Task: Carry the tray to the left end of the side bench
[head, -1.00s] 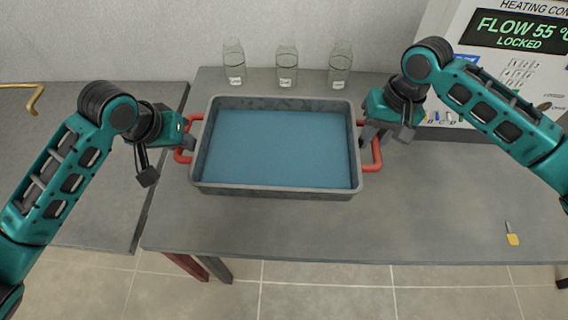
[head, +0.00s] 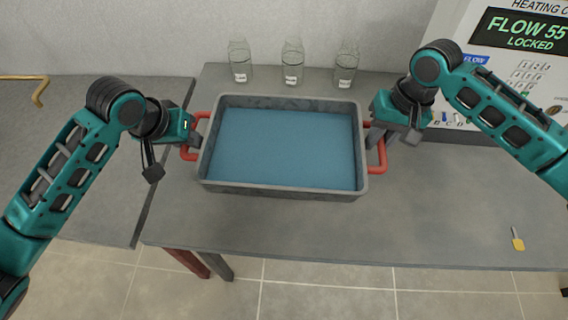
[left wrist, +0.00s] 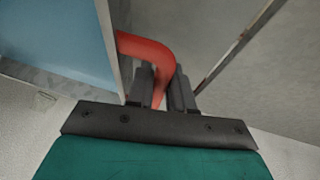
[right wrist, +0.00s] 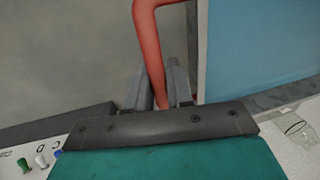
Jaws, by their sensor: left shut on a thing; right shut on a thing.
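The grey tray (head: 283,191) with a blue inside is over the main bench, its left side near the gap to the side bench (head: 85,165) on the left. It looks level; I cannot tell whether it rests on the top or hangs just above it. My left gripper (head: 192,138) is shut on the tray's left red handle, seen in the left wrist view (left wrist: 148,50). My right gripper (head: 386,138) is shut on the right red handle, seen in the right wrist view (right wrist: 148,50). The fingers partly hide both handles.
Three glass bottles (head: 293,62) stand behind the tray. A control panel (head: 520,60) is at the back right. A small yellow-ended tool (head: 517,243) lies at the front right. A brass-coloured bent bar (head: 40,90) is at the side bench's far left. The visible side bench top is otherwise clear.

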